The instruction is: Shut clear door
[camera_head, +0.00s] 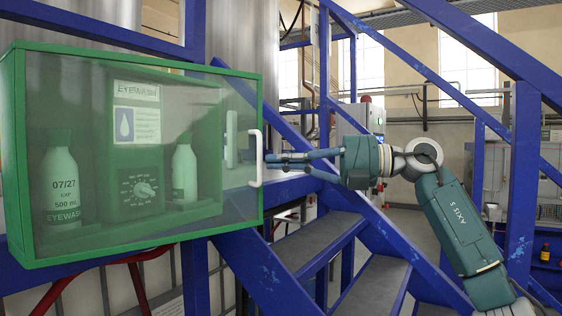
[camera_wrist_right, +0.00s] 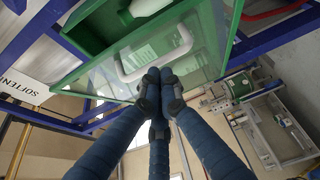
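The clear door (camera_head: 95,215) is a see-through panel in a green frame on the green eyewash cabinet (camera_head: 9,150). In the right wrist view the door (camera_wrist_right: 100,82) stands at an angle to the cabinet (camera_wrist_right: 98,25), so it is ajar. Its white handle (camera_head: 256,158) is on its right edge and also shows in the wrist view (camera_wrist_right: 122,72). My right gripper (camera_head: 272,160) points left with its fingertips at the handle. Its blue fingers (camera_wrist_right: 158,92) are drawn together with nothing seen between them; I cannot tell if they touch the handle. My left gripper is out of view.
White eyewash bottles (camera_head: 61,185) and a dial box (camera_head: 138,185) stand inside the cabinet. Blue stair rails and grey steps (camera_head: 372,285) lie below and behind my right arm. A red pipe (camera_head: 75,283) runs under the cabinet.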

